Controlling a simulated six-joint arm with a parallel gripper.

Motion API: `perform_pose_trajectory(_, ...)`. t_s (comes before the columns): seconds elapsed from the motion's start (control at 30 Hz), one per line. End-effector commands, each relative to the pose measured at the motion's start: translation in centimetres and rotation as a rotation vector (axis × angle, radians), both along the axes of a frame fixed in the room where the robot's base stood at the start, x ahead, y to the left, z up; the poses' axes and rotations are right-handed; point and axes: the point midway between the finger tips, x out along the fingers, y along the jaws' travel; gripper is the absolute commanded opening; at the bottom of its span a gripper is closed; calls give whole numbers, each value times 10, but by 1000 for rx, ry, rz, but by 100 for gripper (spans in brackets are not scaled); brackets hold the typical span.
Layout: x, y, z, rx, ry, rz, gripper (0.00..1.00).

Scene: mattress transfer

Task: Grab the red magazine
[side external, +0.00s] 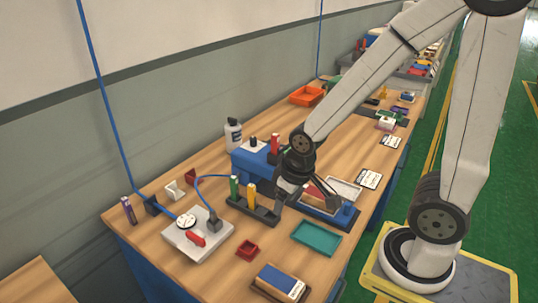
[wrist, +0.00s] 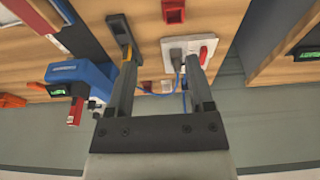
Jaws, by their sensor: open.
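An upright red piece (side external: 275,143), which looks like the red magazine, stands at the blue machine (side external: 249,163). In the wrist view a red piece (wrist: 75,112) shows at the blue machine's lower left end, left of my fingers. My gripper (side external: 281,199) is open, pointing down beside the dark rack (side external: 264,212), in front of the blue machine and apart from the red piece. In the wrist view my open gripper (wrist: 160,60) has nothing held between its fingers. The rack bears a green piece (side external: 234,187) and a yellow piece (side external: 252,194).
A grey plate (side external: 182,243) carries a gauge, a red part and a blue cable. A small red box (side external: 247,249), teal tray (side external: 316,238) and blue-and-white block (side external: 280,281) lie nearer the front.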

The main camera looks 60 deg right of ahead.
Motion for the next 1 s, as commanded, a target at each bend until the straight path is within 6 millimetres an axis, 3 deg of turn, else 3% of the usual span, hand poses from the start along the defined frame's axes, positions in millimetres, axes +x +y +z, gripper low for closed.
perform_pose_trajectory(0.27, 23, -25, -1, -36, -83, -29, 68)
perform_pose_trajectory(0.7, 102, -137, 7, -121, -478, -71, 68)
perform_pose_trajectory(1.0, 121, -198, 12, -68, -723, -36, 68)
